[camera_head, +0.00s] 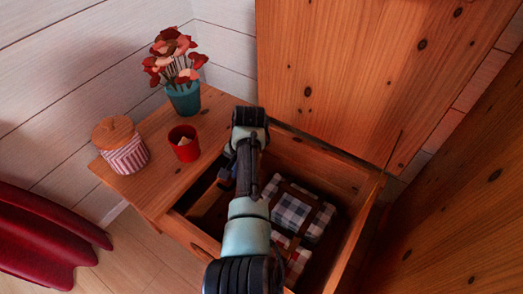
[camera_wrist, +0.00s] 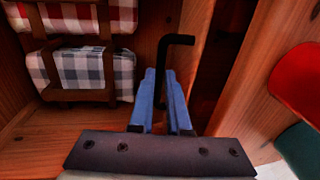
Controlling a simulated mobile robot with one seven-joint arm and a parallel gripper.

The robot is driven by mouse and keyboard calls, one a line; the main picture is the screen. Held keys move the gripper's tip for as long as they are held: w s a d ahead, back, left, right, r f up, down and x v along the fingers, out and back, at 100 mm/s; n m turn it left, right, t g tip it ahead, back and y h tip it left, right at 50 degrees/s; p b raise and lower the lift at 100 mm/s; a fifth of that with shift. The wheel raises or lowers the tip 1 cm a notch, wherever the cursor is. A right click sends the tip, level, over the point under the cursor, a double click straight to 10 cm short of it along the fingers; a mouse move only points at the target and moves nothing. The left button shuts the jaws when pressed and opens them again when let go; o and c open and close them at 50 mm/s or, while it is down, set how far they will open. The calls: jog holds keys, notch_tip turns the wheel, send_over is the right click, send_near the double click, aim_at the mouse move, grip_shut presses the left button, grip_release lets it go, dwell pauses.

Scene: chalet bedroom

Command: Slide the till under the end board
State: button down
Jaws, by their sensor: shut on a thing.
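My gripper (camera_wrist: 162,85) reaches down into an open wooden chest, near the chest's left end in the head view (camera_head: 226,180). Its blue fingers are shut on a black bent handle (camera_wrist: 165,55), which stands up between them with its top bent right. The end board (camera_head: 155,165) is the fixed plank top at the chest's left end. In the wrist view its edge (camera_wrist: 258,85) is right of the fingers, with a dark gap between. A wooden piece low beside the end board, probably the till (camera_head: 208,203), is mostly hidden by my arm and shadow.
A striped jar (camera_head: 125,153), a red cup (camera_head: 184,146) and a teal flower pot (camera_head: 185,98) stand on the end board. Checked cloth bundles (camera_head: 296,212) with brown straps lie in the chest. The raised lid (camera_head: 350,70) stands behind.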

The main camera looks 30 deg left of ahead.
jog(key=a+b, duration=0.1)
jog(key=a, duration=0.3)
jog(key=shift+b, duration=0.35)
jog(key=shift+a+r, duration=0.1)
jog(key=shift+a, duration=0.2)
jog(key=c, duration=0.9)
grip_release()
jog(key=shift+a, duration=0.1)
jog(key=d+r+p, duration=0.1)
jog(key=r+p, duration=0.1)
jog(key=r, duration=0.2)
jog(key=r+p, duration=0.3)
jog(key=r, duration=0.1)
jog(key=d+r+p, duration=0.1)
jog(key=r+p, duration=0.1)
jog(key=r, duration=0.2)
jog(key=shift+d+r+p, duration=0.3)
jog(key=shift+d+p, duration=0.05)
